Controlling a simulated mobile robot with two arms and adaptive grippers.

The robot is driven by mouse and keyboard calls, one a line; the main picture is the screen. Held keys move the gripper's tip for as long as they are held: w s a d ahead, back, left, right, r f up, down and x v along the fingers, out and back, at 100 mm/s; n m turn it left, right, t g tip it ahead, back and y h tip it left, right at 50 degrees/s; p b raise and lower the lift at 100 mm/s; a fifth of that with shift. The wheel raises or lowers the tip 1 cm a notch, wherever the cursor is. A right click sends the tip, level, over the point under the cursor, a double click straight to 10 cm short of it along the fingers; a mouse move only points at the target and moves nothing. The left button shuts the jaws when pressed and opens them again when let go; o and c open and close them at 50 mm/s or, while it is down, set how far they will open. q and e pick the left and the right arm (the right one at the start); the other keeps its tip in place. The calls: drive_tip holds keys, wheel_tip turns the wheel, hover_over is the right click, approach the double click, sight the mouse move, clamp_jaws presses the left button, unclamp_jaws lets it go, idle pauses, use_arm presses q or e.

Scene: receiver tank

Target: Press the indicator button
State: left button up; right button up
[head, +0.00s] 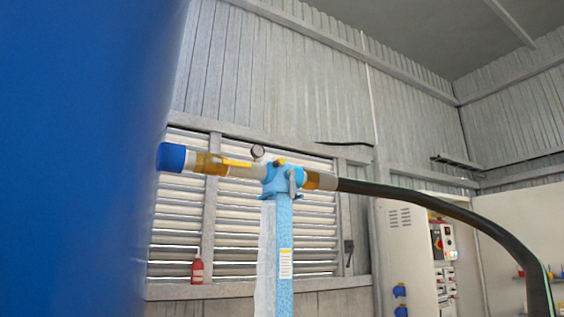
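No part is clearly readable as the indicator button. A small yellow cap (279,161) sits on top of the light-blue filter head (283,180), beside a round gauge (258,151); it may be the button, but I cannot tell. The light-blue housing (284,240) hangs upright below the head, with a white label (286,264). A control cabinet (407,250) at the right carries a red switch on a yellow plate (437,241) and small controls too small to tell. Neither of my grippers is in view.
A large blue tank (75,150) fills the left side. A black hose (440,205) arcs down at the right. A red bottle (197,270) stands on the ledge before the louvred window.

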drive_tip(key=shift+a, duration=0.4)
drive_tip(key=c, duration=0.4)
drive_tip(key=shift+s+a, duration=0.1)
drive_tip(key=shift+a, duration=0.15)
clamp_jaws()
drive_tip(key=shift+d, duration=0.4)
